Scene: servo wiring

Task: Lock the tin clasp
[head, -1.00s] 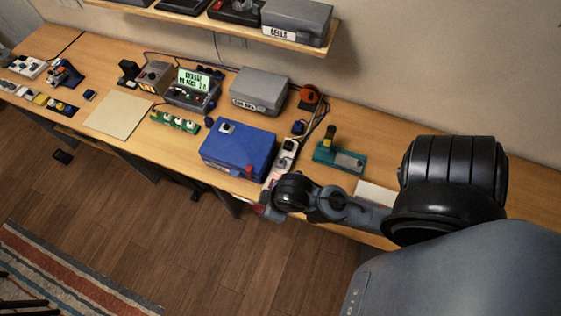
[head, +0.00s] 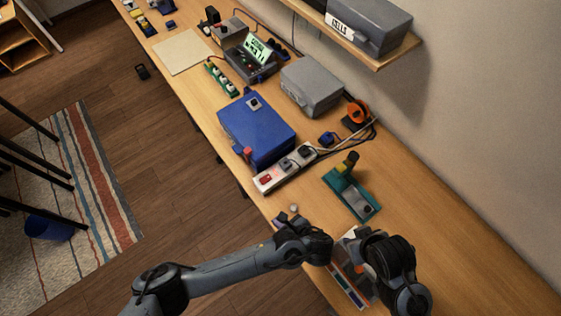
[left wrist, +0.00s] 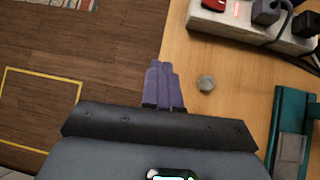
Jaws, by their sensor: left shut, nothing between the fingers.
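The blue tin (head: 262,125) stands closed on the bench, with a small red clasp (head: 247,153) on its front edge. I cannot tell whether the clasp is locked. My left gripper (head: 280,221) is at the bench's front edge, apart from the tin and on the near side of the power strip. In the left wrist view its purple fingers (left wrist: 164,86) are together and empty. They hang over the bench edge, left of a small grey round knob (left wrist: 206,83). The tin is outside that view. My right gripper cannot be made out.
A white power strip (head: 268,181) with plugs lies between gripper and tin. A teal fixture (head: 352,196) stands right of it. A grey tin (head: 312,86) stands behind the blue one. A shelf (head: 375,55) overhangs the back.

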